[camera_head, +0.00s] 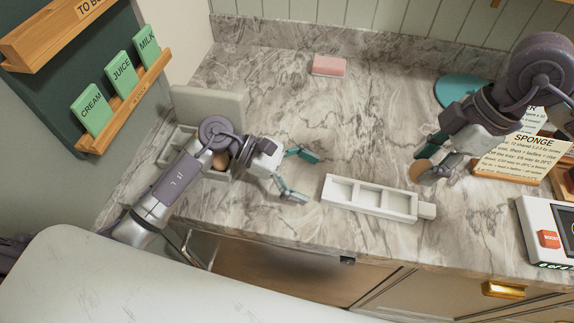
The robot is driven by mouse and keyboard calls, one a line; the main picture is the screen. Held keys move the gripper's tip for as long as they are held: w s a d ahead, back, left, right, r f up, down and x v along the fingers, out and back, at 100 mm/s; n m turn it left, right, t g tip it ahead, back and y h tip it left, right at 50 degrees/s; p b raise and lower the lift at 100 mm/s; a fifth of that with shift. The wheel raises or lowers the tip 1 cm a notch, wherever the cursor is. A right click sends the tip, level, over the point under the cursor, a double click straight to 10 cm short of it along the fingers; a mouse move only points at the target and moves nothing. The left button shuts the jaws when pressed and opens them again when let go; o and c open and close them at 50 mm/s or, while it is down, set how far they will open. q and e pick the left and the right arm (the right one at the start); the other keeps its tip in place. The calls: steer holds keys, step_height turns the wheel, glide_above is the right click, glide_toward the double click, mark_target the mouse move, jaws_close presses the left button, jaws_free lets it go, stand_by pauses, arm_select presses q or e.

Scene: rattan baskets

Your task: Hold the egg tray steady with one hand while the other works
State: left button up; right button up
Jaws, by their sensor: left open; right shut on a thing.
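A white egg tray (345,204) with several square compartments and a small block at its right end lies on the marble counter. The compartments I can see look empty. My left gripper (308,178) is open and empty, just left of the tray, apart from it. My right gripper (420,176) is shut on a brown egg (420,168), above and right of the tray's right end. The gripper partly hides this egg. Another brown egg (220,160) sits in a pale carton (170,150) at the left, partly hidden by my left arm.
A pink sponge (329,65) lies at the back. A teal disc (454,91) and a SPONGE card (522,154) are at the right, partly behind my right arm. A white device (543,215) stands at the right edge. The middle of the counter (350,120) is clear.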

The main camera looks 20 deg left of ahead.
mark_target(324, 185)
arm_select(q)
steer(key=shift+x, duration=2.15)
steer(key=c, duration=1.2)
steer(key=shift+c, duration=0.2)
